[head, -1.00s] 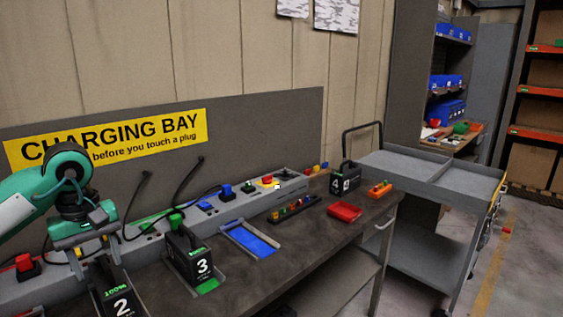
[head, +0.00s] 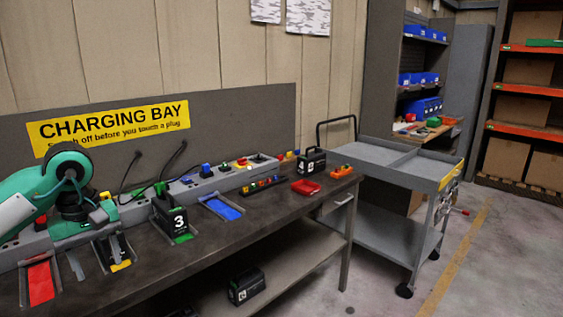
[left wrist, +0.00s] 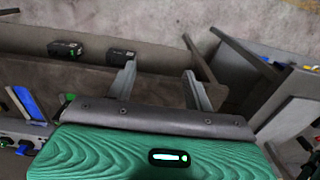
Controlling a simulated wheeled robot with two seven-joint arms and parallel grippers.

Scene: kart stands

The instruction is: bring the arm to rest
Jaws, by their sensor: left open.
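My left arm comes in from the left in the head view, with its teal wrist above the workbench (head: 232,231). My left gripper (head: 92,250) hangs over the left docks, and its fingers are hard to make out there. In the left wrist view the left gripper (left wrist: 160,88) is open, its two grey fingers apart with nothing between them. A dock with a yellow pad (head: 121,266) lies beside the gripper; what sits in it is partly hidden. My right gripper is not in view.
Battery 3 (head: 172,219) stands to the right of the gripper, before the blue dock (head: 222,208). A red dock (head: 41,283) is at left. A black battery (head: 246,286) sits on the lower shelf. A grey cart (head: 388,158) stands right; floor beyond is clear.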

